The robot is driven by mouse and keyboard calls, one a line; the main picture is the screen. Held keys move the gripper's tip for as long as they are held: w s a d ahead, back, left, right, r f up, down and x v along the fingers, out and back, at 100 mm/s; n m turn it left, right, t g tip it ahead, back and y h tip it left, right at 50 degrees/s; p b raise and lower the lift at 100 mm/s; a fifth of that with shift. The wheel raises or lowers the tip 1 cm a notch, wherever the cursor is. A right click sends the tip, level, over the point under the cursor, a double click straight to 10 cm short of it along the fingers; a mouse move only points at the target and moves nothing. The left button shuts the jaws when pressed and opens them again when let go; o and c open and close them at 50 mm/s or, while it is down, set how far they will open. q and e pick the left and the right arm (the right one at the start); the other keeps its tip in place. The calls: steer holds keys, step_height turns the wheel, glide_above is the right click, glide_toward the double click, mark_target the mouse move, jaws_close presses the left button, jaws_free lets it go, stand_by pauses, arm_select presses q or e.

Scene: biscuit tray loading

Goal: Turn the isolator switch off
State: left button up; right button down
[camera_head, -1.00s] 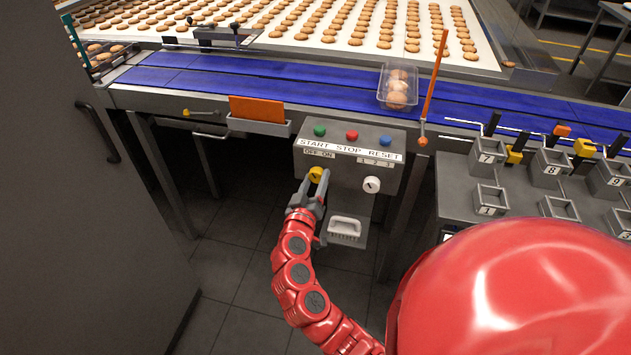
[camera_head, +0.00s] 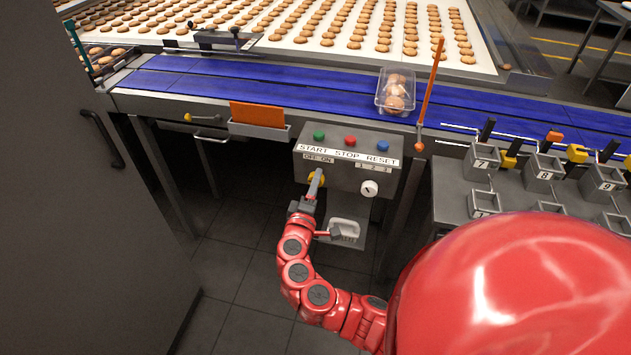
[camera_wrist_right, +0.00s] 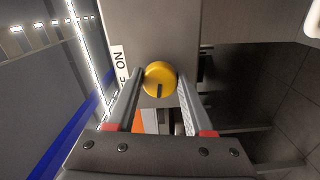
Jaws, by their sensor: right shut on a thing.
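The isolator switch is a round yellow knob (camera_head: 311,180) on the front of the grey control box (camera_head: 335,172), under the small "OFF ON" label (camera_head: 318,158). My right gripper (camera_head: 317,177) is at the knob and partly covers it in the head view. In the right wrist view the gripper's fingers (camera_wrist_right: 161,78) are closed on either side of the yellow knob (camera_wrist_right: 159,75). A dark mark on the knob points down in that picture, toward the gripper's palm. The "ON" part of the label (camera_wrist_right: 119,60) shows left of the knob. My left gripper is not in view.
Green, red and blue buttons (camera_head: 350,140) line the box top. A white dial (camera_head: 369,188) sits right of the knob. The blue conveyor (camera_head: 290,85) carries a clear tray of biscuits (camera_head: 396,92).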

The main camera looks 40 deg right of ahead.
steer(key=shift+n, duration=0.9)
steer(key=shift+p, duration=0.3)
steer(key=shift+c, duration=1.5)
jaws_free()
steer(key=shift+a, duration=0.15)
steer(key=b+v, duration=0.2)
steer(key=v, duration=1.5)
steer(key=shift+a, duration=0.1)
